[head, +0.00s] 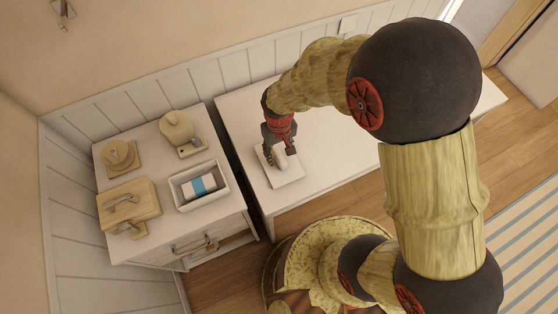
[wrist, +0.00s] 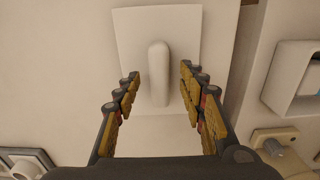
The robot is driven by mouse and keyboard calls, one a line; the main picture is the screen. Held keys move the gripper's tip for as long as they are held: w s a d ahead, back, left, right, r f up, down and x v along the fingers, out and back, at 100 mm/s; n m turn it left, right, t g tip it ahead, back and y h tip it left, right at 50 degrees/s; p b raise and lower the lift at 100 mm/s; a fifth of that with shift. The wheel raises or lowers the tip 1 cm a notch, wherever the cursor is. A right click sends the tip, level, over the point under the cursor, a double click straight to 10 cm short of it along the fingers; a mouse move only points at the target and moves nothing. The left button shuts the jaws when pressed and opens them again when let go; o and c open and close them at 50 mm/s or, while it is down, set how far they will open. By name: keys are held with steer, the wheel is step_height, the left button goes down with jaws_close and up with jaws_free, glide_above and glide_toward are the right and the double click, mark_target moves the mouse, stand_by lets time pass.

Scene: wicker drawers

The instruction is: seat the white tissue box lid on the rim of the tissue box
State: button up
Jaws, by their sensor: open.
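The white tissue box lid (head: 291,178) lies flat on the white cabinet top on the right. It also shows in the wrist view (wrist: 181,25), a rectangular plate with a raised rounded bar handle (wrist: 158,75). My gripper (head: 277,156) is over the lid. In the wrist view its fingers (wrist: 160,76) stand apart, one on each side of the handle, with a gap on both sides. The tissue box (head: 223,190) is a white open-topped box on the left cabinet, holding a blue and white pack. Part of it shows at the wrist view's right edge (wrist: 279,92).
The left cabinet (head: 160,245) also bears a wooden box with a handle (head: 145,208), a round item on a wooden stand (head: 118,155) and a pale rounded item (head: 176,127). A dark gap separates the two cabinets. The right cabinet top (head: 330,130) is otherwise largely clear.

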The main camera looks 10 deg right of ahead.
steer(key=shift+f, duration=0.95)
steer(key=shift+c, duration=0.4)
jaws_close()
